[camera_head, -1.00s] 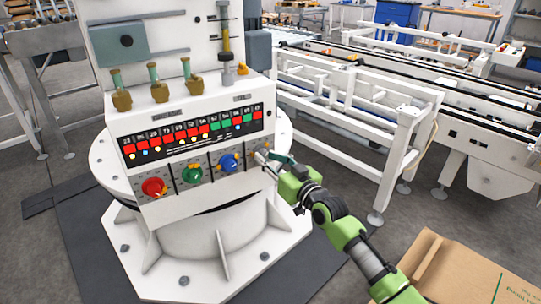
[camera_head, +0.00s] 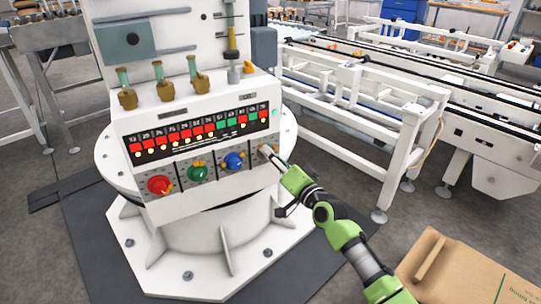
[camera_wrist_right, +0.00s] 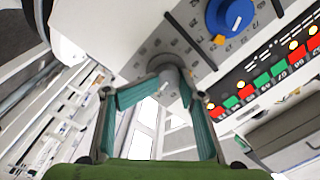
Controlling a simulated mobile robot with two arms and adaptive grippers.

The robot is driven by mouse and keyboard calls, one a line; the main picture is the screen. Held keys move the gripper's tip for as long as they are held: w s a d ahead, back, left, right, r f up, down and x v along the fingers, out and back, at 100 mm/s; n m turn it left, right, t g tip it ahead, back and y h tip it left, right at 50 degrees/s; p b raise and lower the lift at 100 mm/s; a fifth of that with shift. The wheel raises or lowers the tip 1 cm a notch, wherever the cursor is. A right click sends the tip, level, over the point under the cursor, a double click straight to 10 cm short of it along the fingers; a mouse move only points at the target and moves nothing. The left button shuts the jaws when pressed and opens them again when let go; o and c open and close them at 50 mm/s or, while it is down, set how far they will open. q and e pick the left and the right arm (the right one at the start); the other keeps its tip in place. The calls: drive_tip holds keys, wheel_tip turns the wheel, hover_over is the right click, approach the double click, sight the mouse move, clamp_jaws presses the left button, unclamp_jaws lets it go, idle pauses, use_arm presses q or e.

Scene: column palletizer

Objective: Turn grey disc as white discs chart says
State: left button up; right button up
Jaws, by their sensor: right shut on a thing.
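The control panel on the white column base carries a row of dials: a red disc (camera_head: 159,185), a green disc (camera_head: 198,173), a blue disc (camera_head: 233,161) and, at the right end, a grey disc (camera_wrist_right: 172,72). My right gripper (camera_head: 270,153) is at the grey disc and hides most of it in the head view. In the right wrist view its teal fingers (camera_wrist_right: 165,88) are shut on the grey disc from both sides. Above the dials is a black chart strip (camera_head: 200,134) with red and green squares, white discs and numbers. The left gripper is not in view.
Several brass-and-green levers (camera_head: 160,83) stand on top of the panel. A white conveyor frame (camera_head: 350,130) stands to the right. A cardboard box (camera_head: 450,270) lies at the lower right. Grey floor is open between the box and the column.

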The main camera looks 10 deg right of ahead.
drive_tip(key=shift+s+a+r, duration=0.35)
drive_tip(key=shift+a+r, duration=0.25)
drive_tip(key=shift+a, duration=0.15)
drive_tip(key=shift+d+m, duration=0.15)
drive_tip(key=shift+m, duration=0.15)
drive_tip(key=shift+c, duration=0.3)
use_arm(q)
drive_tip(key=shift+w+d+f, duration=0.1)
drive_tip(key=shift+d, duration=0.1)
use_arm(e)
drive_tip(key=shift+o, duration=0.2)
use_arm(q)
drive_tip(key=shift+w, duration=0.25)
use_arm(e)
drive_tip(key=shift+w+d, duration=0.15)
drive_tip(key=shift+w, duration=0.05)
drive_tip(key=o, duration=0.7)
drive_tip(key=shift+o, duration=0.2)
drive_tip(key=shift+s+a+f, duration=0.1)
drive_tip(key=shift+s+a, duration=0.15)
drive_tip(key=shift+a, duration=0.65)
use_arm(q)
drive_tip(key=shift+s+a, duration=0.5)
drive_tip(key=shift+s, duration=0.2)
use_arm(e)
drive_tip(key=shift+s+d+f, duration=0.1)
drive_tip(key=shift+d+f, duration=0.05)
drive_tip(key=shift+f, duration=0.05)
